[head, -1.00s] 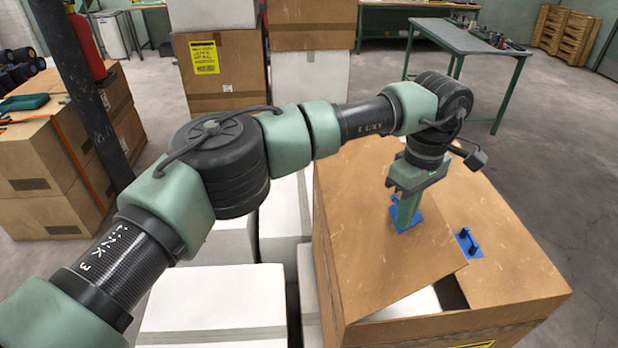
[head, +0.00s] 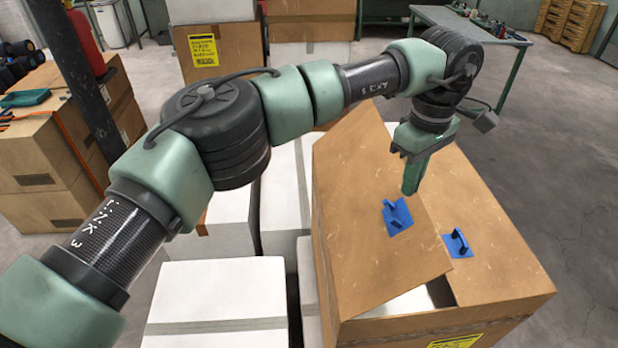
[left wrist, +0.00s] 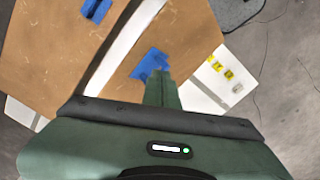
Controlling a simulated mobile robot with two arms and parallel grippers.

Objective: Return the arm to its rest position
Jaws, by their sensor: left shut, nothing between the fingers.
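My left arm reaches in from the left across the head view. Its left gripper (head: 411,188) is shut and empty, pointing down just above a blue handle (head: 397,216) on a flap of the large cardboard box (head: 490,285). A gap shows between the fingertips and that handle. In the left wrist view the shut fingers (left wrist: 160,85) overlap the near blue handle (left wrist: 150,64) in the picture. A second blue handle (head: 457,243) is on the other flap, and it also shows in the left wrist view (left wrist: 96,10). My right gripper is not in view.
White boxes with grey bands (head: 215,300) stand left of the cardboard box. Stacked cartons (head: 215,60) stand behind, and more cartons (head: 50,160) stand at the left by a dark post (head: 75,65). A workbench (head: 465,35) is at the back right. Grey floor is clear at the right.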

